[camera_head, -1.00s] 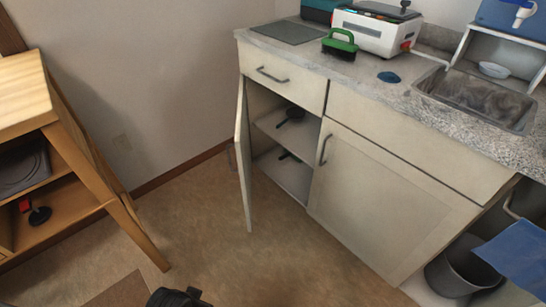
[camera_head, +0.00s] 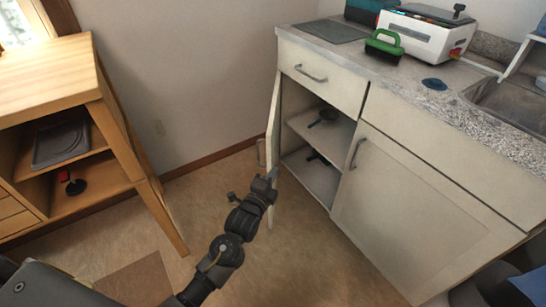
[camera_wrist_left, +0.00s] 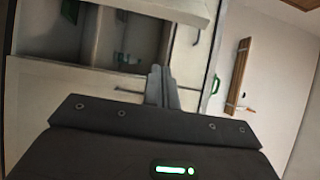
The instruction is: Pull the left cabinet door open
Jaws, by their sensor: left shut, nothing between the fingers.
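The left cabinet door (camera_head: 274,118) is pale, swung outward and seen nearly edge-on in the head view. Its handle (camera_head: 261,152) is on its left, outer face. The open cabinet interior (camera_head: 318,135) shows shelves with dark utensils on them. My left gripper (camera_head: 273,172) is at the lower part of the door's free edge, and it covers part of the door. I cannot tell whether they touch. In the left wrist view the fingers (camera_wrist_left: 161,86) are together and empty, in front of the open compartment (camera_wrist_left: 112,36). My right gripper is not in view.
The right cabinet door (camera_head: 405,205) is closed. A drawer (camera_head: 325,78) above the opening is shut. A wooden shelf unit (camera_head: 125,125) stands at the left. Bare floor (camera_head: 310,255) lies in front of the cabinet.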

